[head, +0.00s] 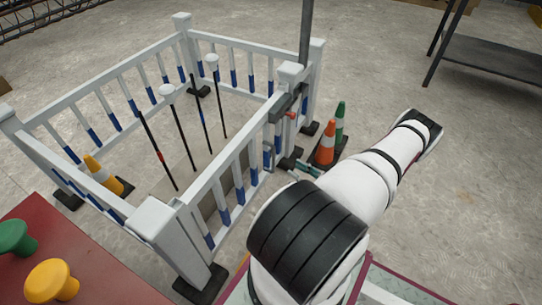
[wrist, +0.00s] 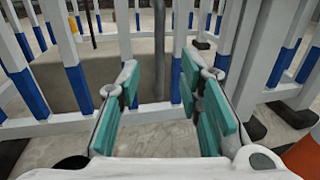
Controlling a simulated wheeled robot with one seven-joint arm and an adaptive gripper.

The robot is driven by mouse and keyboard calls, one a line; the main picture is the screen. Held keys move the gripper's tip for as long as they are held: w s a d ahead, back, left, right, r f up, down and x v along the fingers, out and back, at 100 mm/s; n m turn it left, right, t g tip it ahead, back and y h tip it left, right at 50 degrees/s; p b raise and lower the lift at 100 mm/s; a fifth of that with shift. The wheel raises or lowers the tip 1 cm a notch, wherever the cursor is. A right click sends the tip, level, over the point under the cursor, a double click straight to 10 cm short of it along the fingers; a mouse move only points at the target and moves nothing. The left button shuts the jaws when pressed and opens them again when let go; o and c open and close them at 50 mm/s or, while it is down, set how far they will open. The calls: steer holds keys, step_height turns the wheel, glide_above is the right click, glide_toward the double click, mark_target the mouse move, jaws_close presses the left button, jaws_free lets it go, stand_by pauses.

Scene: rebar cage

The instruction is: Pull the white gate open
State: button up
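The white gate (head: 232,160) is a railed panel with blue-banded bars, on the near right side of a white fenced pen. It looks closed, in line with its posts. A grey latch piece (head: 280,108) with a red tip (head: 291,115) sits at the far end of its top rail. My gripper (head: 290,170) is low beside that end of the gate, partly hidden by my arm. In the wrist view, my gripper (wrist: 160,92) has its teal fingers spread apart, facing white and blue bars. Nothing is clearly held; contact with a bar cannot be told.
Orange (head: 326,144) and green (head: 340,122) cones stand close beside my gripper. Thin poles and a yellow cone (head: 100,174) are inside the pen. A red table (head: 90,275) is at lower left, a grey bench (head: 490,58) at upper right. Floor on the right is clear.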

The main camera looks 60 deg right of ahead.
mark_target(274, 156)
steer(key=w+b, duration=0.1)
steer(key=w, duration=0.3)
steer(key=w+d+b, duration=0.1)
steer(key=w, duration=0.2)
steer(key=w+b, duration=0.1)
steer(key=w, duration=0.3)
steer(key=shift+w+d, duration=0.15)
steer(key=shift+w, duration=0.2)
jaws_close()
